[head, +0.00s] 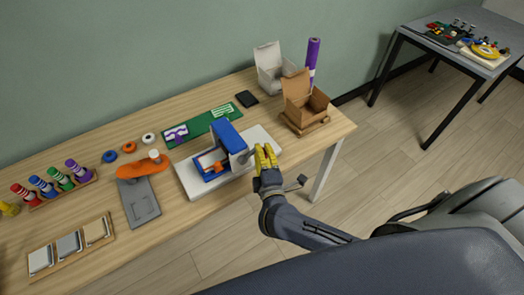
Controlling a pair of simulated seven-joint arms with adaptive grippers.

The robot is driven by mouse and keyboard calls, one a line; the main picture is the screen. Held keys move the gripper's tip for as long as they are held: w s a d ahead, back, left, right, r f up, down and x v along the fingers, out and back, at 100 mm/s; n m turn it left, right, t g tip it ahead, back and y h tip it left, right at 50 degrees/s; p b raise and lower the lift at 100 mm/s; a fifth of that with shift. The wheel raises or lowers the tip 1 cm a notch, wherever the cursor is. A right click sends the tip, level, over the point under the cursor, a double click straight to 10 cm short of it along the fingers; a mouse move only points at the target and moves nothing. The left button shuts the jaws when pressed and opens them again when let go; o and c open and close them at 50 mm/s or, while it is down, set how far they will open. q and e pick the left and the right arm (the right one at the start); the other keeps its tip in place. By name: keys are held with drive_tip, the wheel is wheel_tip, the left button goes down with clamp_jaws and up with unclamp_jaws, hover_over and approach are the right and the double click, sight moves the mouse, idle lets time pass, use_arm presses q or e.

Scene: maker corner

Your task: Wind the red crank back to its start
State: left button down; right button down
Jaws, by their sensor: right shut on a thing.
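A blue-framed machine (228,138) stands on a white base plate (190,182) near the table's front edge, with an orange-red part (219,166) low inside its frame. My right gripper (265,156), with yellow fingers, is at the right side of this machine, by a grey part that sticks out from the frame. It is shut on the crank there. The fingers hide the crank, so its red colour and its angle cannot be made out. My left gripper is not in view.
An open brown box (305,112) and an open pale box (272,75) stand right of the machine. A green board (205,127) lies behind it. An orange tool (143,169) and grey plate (141,203) lie to its left.

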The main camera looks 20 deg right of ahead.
drive_tip(key=shift+a, duration=0.1)
drive_tip(key=c, duration=1.2)
unclamp_jaws()
drive_tip(key=v, duration=1.2)
